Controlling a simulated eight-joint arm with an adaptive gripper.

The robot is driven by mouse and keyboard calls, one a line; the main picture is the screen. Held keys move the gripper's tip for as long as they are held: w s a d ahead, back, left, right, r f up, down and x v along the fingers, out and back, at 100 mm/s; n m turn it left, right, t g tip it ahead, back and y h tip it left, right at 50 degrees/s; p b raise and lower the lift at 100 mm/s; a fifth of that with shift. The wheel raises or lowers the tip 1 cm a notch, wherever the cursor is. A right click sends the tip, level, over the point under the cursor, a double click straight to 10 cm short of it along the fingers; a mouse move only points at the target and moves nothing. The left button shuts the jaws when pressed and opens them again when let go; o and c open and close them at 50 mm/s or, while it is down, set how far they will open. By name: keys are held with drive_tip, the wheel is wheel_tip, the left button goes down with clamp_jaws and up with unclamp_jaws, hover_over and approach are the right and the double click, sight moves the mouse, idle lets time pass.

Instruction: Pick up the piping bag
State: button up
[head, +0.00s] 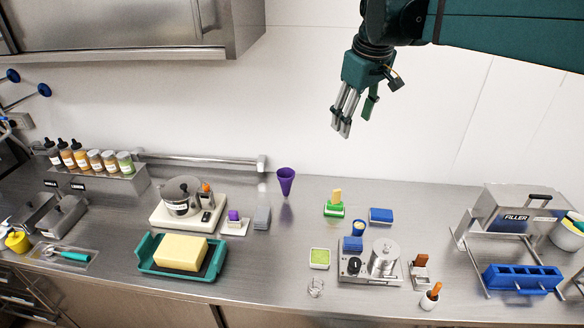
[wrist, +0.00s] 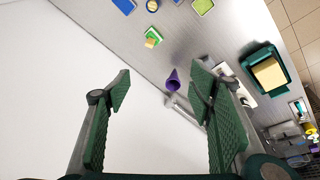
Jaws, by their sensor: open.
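The piping bag is most likely the purple cone (head: 286,181), which stands on the steel counter near the back wall, wide end up. It also shows in the wrist view (wrist: 173,80), between and beyond my fingers. My gripper (head: 356,118) is open and empty, high in front of the white wall, above and to the right of the cone. Its green padded fingers are spread wide in the wrist view (wrist: 160,115). Nothing touches the cone.
Left of the cone are a white scale with a steel pot (head: 181,196) and a teal tray (head: 146,262) with a yellow block. To the right are a green holder (head: 334,209), a blue block (head: 381,215) and a steel device (head: 355,277). The counter right around the cone is clear.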

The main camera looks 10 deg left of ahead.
drive_tip(key=w+a+f+n+g, duration=0.2)
drive_tip(key=w+a+f+n, duration=0.2)
drive_tip(key=w+a, duration=0.85)
drive_tip(key=n+g, duration=0.1)
drive_tip(key=n, duration=0.3)
hover_over(286, 173)
wheel_tip(286, 173, down, 9)
drive_tip(key=shift+h, duration=0.3)
wheel_tip(286, 173, down, 25)
drive_tip(key=shift+r, duration=0.1)
drive_tip(key=shift+f, duration=1.3)
drive_tip(key=shift+f, duration=0.1)
drive_tip(key=shift+w+a+f+p, duration=0.1)
drive_tip(key=shift+f+p, duration=0.25)
drive_tip(key=shift+f, duration=2.15)
